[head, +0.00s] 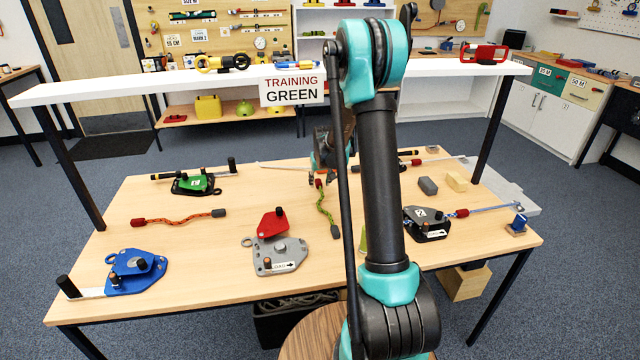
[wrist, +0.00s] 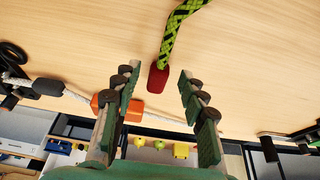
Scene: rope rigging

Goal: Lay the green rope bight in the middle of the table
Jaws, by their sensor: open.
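The green rope (head: 325,205) lies on the table (head: 110,230) near its middle, in a slightly wavy line with no clear loop. It has a red end by my gripper and a dark end nearer the front. In the wrist view, the green and black braided rope (wrist: 174,38) runs up from its red end (wrist: 158,78). My gripper (wrist: 158,70) is open, with its fingers apart on either side of the red end and nothing visibly clamped. In the head view, my arm partly hides my gripper (head: 325,155).
A red rope (head: 180,219) lies at left. A blue device (head: 135,272), a grey and red device (head: 274,250), a green device (head: 196,184) and a black device (head: 428,222) stand around. A white shelf (head: 230,76) spans the back above the table. Bare wood lies at front centre-left.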

